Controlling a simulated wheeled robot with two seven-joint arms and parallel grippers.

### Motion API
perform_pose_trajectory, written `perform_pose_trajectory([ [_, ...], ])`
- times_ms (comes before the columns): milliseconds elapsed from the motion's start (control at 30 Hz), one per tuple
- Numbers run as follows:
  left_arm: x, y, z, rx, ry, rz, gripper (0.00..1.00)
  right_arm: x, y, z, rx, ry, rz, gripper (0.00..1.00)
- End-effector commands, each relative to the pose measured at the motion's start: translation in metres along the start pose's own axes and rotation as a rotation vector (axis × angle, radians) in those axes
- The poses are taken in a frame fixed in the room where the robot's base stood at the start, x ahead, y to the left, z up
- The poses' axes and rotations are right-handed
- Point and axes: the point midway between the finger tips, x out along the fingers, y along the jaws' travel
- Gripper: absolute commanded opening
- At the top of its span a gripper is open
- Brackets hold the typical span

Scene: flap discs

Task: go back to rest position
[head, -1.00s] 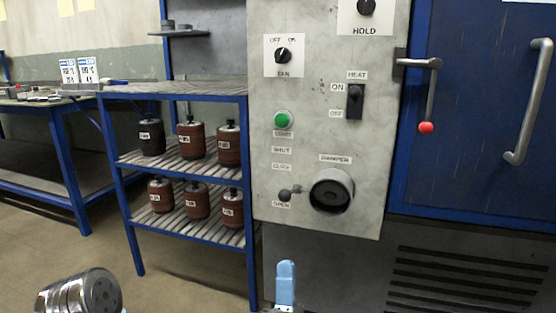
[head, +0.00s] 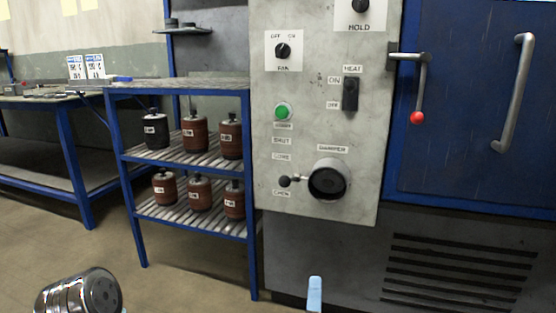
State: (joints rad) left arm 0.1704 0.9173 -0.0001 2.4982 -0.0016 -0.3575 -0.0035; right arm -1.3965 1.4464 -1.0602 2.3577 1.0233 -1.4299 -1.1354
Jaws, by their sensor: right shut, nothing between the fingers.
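My right gripper (head: 314,294) shows at the bottom edge of the head view, right of centre. Only its light-blue fingertip area is in the picture. It is shut and empty, in front of the grey lower part of the oven and touching nothing that I can see. A rounded metal part of my own arm shows at the bottom left. My left gripper is out of the picture.
The grey control panel (head: 300,225) has knobs, a green button (head: 283,110) and a damper pipe (head: 329,180). The blue oven door (head: 470,130) has a red-tipped lever (head: 417,117). A blue rack (head: 140,225) holds several cylinders. A workbench (head: 75,185) stands left.

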Motion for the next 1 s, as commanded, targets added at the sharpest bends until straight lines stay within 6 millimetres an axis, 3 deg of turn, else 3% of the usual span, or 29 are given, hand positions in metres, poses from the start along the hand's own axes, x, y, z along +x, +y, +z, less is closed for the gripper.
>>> perform_pose_trajectory([
  [167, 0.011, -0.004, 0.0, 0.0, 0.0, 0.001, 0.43, -0.025, -0.091, 0.036, 0.076, -0.081, -0.279, 0.0],
  [267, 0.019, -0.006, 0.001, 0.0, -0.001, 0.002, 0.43, -0.059, -0.159, 0.064, 0.162, -0.175, -0.505, 0.0],
  [400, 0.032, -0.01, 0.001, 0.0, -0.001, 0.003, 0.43, -0.139, -0.249, 0.098, 0.341, -0.377, -0.864, 0.0],
  [533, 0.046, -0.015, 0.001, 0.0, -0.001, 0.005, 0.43, -0.235, -0.308, 0.111, 0.57, -0.646, -1.199, 0.0],
  [600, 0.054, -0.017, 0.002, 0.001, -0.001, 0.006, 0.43, -0.287, -0.324, 0.106, 0.713, -0.815, -1.37, 0.0],
  [700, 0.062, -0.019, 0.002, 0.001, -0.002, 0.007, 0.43, -0.335, -0.328, 0.092, 0.886, -1.009, -1.542, 0.0],
  [800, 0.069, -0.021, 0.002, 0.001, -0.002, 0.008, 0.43, -0.362, -0.324, 0.078, 1.018, -1.156, -1.66, 0.0],
  [1000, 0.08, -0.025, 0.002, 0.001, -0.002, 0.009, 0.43, -0.387, -0.308, 0.058, 1.217, -1.371, -1.812, 0.0],
])
